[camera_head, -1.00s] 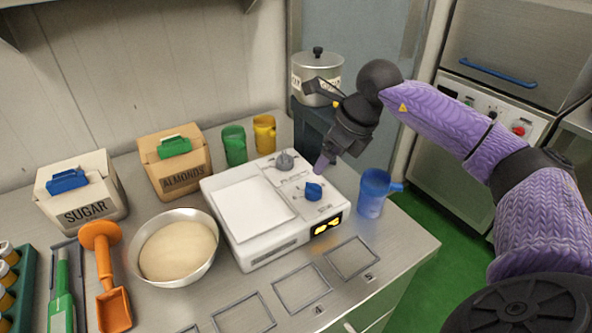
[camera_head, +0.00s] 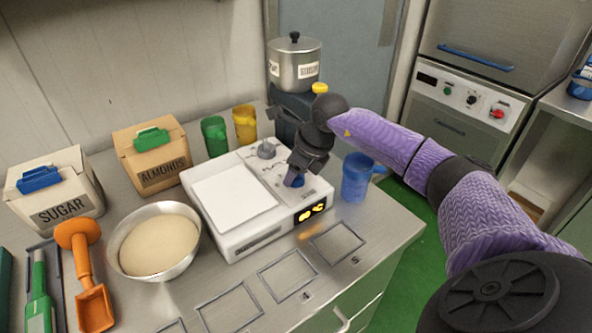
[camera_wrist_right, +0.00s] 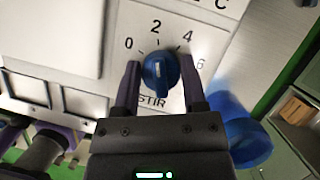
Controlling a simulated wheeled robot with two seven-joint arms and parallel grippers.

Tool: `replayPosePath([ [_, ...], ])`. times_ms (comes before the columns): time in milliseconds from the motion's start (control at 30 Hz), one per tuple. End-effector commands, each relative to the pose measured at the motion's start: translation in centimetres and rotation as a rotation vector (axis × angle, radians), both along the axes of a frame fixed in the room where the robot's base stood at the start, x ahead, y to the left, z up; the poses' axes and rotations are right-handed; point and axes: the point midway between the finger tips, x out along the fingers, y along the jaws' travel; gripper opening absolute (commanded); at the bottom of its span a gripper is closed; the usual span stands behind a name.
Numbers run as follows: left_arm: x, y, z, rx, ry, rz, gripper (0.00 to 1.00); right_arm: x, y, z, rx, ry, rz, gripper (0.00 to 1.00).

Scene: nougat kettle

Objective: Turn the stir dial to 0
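The blue stir dial (camera_wrist_right: 160,82) sits on the white machine (camera_head: 238,240), above the word STIR, with 0, 2, 4 and 6 printed around it. Its white mark points roughly up, near the 2. In the head view the dial is mostly hidden by my right gripper (camera_head: 294,180). In the right wrist view the right gripper (camera_wrist_right: 160,72) has one finger on each side of the dial, with a narrow gap seeming to show; I cannot tell if they touch it.
A grey knob (camera_head: 267,150) sits behind the dial on the machine. A blue cup (camera_head: 355,180) stands close on the right. Green (camera_head: 213,137) and yellow (camera_head: 244,125) cups stand behind. A bowl of dough (camera_head: 158,245) is on the left. Marked squares in front are empty.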

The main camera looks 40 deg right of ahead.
Motion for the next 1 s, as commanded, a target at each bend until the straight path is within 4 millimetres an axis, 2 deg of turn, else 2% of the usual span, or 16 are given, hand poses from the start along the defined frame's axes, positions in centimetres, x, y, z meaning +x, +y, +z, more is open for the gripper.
replayPosePath([
  [33,0.0,0.0,0.0,0.000,-0.001,0.000,0.59,0.0,0.0,0.0,0.000,0.000,0.000,0.40],
  [200,0.1,0.0,0.0,0.001,-0.001,0.000,0.59,0.0,0.0,0.0,0.000,0.000,0.000,0.04],
  [233,0.1,0.0,0.0,0.001,-0.001,0.000,0.59,0.0,0.0,0.0,0.000,0.000,0.000,0.00],
  [567,0.1,0.0,-0.2,0.001,-0.001,0.000,0.59,0.0,0.0,0.0,0.000,0.000,0.053,0.00],
  [1000,-0.1,0.0,-1.4,0.000,0.003,0.002,0.59,0.1,-0.1,0.0,0.000,-0.003,0.389,0.00],
])
